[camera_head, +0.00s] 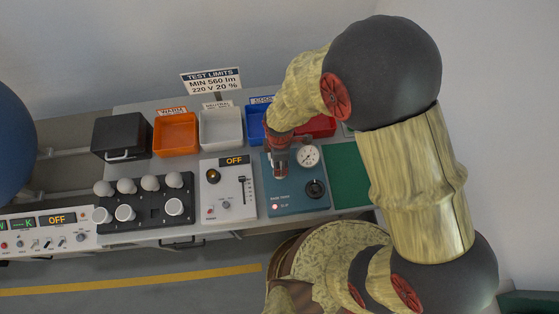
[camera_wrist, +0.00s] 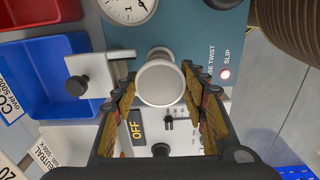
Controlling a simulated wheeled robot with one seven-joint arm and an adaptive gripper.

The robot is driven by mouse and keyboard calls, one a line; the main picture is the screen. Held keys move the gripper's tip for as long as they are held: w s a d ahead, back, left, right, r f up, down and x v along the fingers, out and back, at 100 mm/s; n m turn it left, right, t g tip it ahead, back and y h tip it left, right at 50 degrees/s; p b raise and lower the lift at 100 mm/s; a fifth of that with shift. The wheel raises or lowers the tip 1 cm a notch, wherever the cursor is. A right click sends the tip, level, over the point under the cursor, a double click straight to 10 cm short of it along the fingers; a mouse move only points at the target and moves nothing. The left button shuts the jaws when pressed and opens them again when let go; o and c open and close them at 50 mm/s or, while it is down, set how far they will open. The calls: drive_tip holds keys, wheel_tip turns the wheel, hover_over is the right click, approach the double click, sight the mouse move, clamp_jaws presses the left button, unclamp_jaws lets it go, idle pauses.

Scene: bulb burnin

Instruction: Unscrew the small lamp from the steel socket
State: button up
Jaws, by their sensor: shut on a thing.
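The small lamp (camera_wrist: 160,85) shows in the wrist view as a white round bulb, end-on, between my fingers. My gripper (camera_wrist: 159,92) is shut on it, one finger on each side. In the head view, my gripper (camera_head: 279,165) points down over the blue-grey base twist panel (camera_head: 290,197) and covers the lamp there. The steel socket is mostly hidden behind the lamp, so I cannot tell how far the lamp sits in it. A red light by the word SLIP (camera_wrist: 226,74) glows on the panel.
A dial gauge (camera_head: 308,156) and a black knob (camera_head: 315,188) stand close right of my gripper. Orange (camera_head: 176,135), white (camera_head: 221,129) and blue (camera_wrist: 58,80) bins line the back. A black rack (camera_head: 150,207) with several bulbs is left. A green mat (camera_head: 346,176) lies clear at right.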

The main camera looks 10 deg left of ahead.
drive_tip(key=n, duration=0.3)
drive_tip(key=shift+n, duration=0.4)
drive_tip(key=n, duration=0.4)
drive_tip(key=shift+n, duration=0.3)
drive_tip(key=o, duration=1)
drive_tip(key=m, duration=1.1)
drive_tip(key=shift+m, duration=0.3)
drive_tip(key=m, duration=1.1)
